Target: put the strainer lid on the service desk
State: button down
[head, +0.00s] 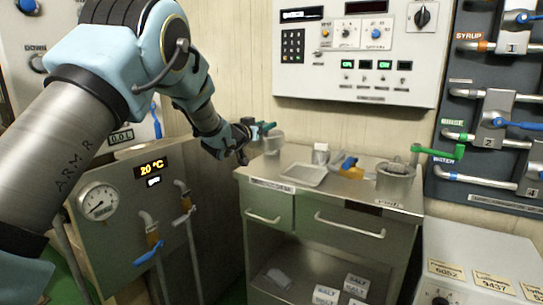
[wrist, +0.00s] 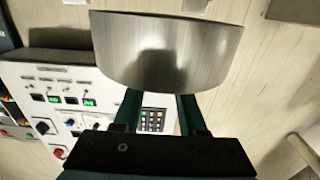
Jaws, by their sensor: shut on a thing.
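My gripper (head: 264,128) has dark green fingers and is shut on a short, round, grey metal piece (head: 273,144) that I take to be the strainer lid. In the wrist view the piece (wrist: 165,48) shows as a curved brushed-metal wall at the tips of my gripper (wrist: 158,98). It is held above the left back part of the steel service desk (head: 345,203), and seems clear of the top. Its underside and any mesh are hidden.
On the desk are a shallow tray (head: 303,175), a small white-topped container (head: 321,153), a blue-and-yellow valve piece (head: 350,167) and a metal pot (head: 396,182) at the right. A control panel (head: 358,50) hangs behind. The desk's front middle is bare.

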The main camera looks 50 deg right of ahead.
jog(key=shift+f+p, duration=0.5)
jog(key=shift+f, duration=3.5)
jog(key=shift+f, duration=0.1)
jog(key=shift+c, duration=2.3)
grip_release()
jog(key=b+v, duration=0.2)
jog(key=v, duration=1)
